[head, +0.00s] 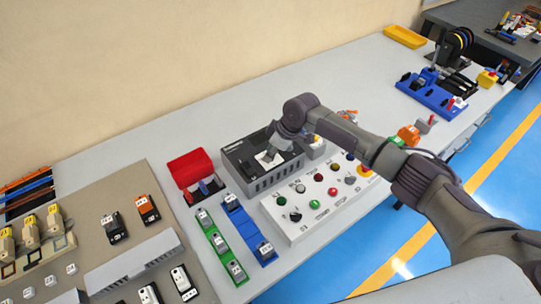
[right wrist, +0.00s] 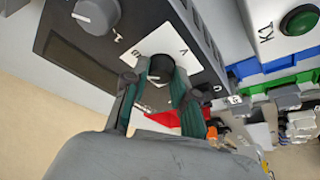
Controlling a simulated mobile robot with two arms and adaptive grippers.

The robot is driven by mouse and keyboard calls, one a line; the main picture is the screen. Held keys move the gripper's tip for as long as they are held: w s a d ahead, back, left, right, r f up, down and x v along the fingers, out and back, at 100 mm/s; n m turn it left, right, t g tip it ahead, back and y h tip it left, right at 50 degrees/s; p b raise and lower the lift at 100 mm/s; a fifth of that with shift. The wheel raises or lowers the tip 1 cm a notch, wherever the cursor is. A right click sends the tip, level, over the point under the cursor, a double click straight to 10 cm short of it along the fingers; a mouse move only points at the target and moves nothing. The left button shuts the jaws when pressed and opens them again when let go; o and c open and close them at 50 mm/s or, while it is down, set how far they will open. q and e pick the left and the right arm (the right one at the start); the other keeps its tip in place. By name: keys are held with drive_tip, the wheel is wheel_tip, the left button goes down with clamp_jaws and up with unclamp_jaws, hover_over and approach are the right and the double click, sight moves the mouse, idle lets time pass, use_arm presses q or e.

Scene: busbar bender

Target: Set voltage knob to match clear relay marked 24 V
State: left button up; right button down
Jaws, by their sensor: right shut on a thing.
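A dark grey power supply box (head: 272,180) stands on the bench and also fills the upper part of the right wrist view (right wrist: 205,50). A dark knob with a grey top (right wrist: 160,68) sits on a white label plate (right wrist: 148,48) on its face. My right gripper (right wrist: 162,80) is shut on this knob, one green-padded finger on each side; in the head view the gripper (head: 270,156) reaches down onto the box and hides the knob. The plate's letters are too blurred to read a setting. Small relays (head: 265,250) sit on the blue rail, their markings unreadable. My left gripper is out of view.
A second grey knob (right wrist: 97,14) is close by on the box. A white button panel (head: 300,222) stands in front of it. A red part (head: 190,167) is left of the box, with a green rail (head: 215,240) nearby.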

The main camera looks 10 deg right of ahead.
drive_tip(key=n+b, duration=0.2)
drive_tip(key=n+g+y+b, duration=0.1)
drive_tip(key=n+b, duration=0.1)
drive_tip(key=shift+w+f+g, duration=0.15)
drive_tip(key=shift+f+g, duration=0.05)
drive_tip(key=shift+g, duration=0.1)
drive_tip(key=shift+r+n+g+b, duration=0.2)
drive_tip(key=shift+n+g+b, duration=0.4)
drive_tip(key=shift+n+b, duration=1.1)
drive_tip(key=shift+n, duration=0.3)
drive_tip(key=c, duration=0.9)
unclamp_jaws()
drive_tip(key=shift+d+r, duration=0.1)
drive_tip(key=v, duration=1.2)
drive_tip(key=shift+w, duration=0.1)
